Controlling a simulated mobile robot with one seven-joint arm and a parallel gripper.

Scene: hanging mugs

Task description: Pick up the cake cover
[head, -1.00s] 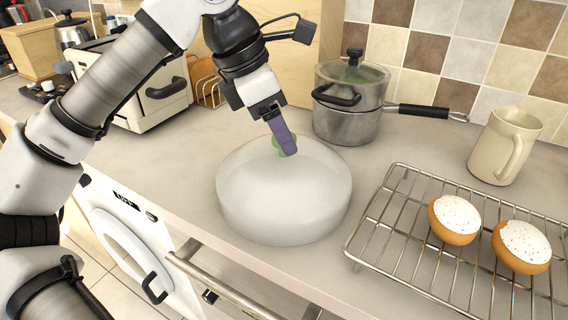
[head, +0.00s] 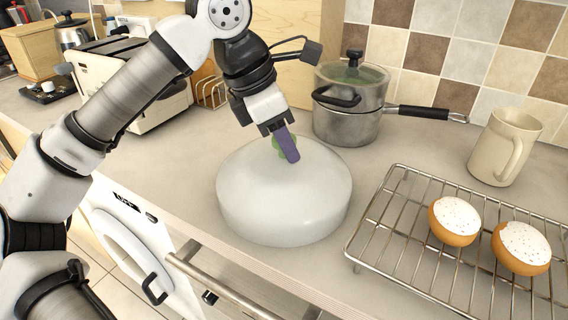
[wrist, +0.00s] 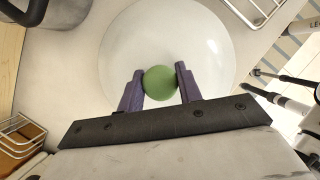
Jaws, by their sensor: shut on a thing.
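The cake cover (head: 284,200) is a round, frosted, translucent dome with a green knob on top. It sits on the counter in the middle of the head view, and its pale dome also shows in the wrist view (wrist: 165,40). My gripper (head: 290,158) is at the top of the cover, with its purple fingers pointing down. In the wrist view the fingers (wrist: 160,85) are shut on the round green knob (wrist: 159,83), one on each side. In the head view the fingers partly hide the knob. I cannot tell whether the cover is off the counter.
A lidded pot (head: 348,105) stands close behind the cover. A wire rack (head: 385,215) with two white-topped buns lies to the right, with a cream mug (head: 503,148) behind it. A toaster (head: 150,85) stands at the back left. The counter's front edge is near the cover.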

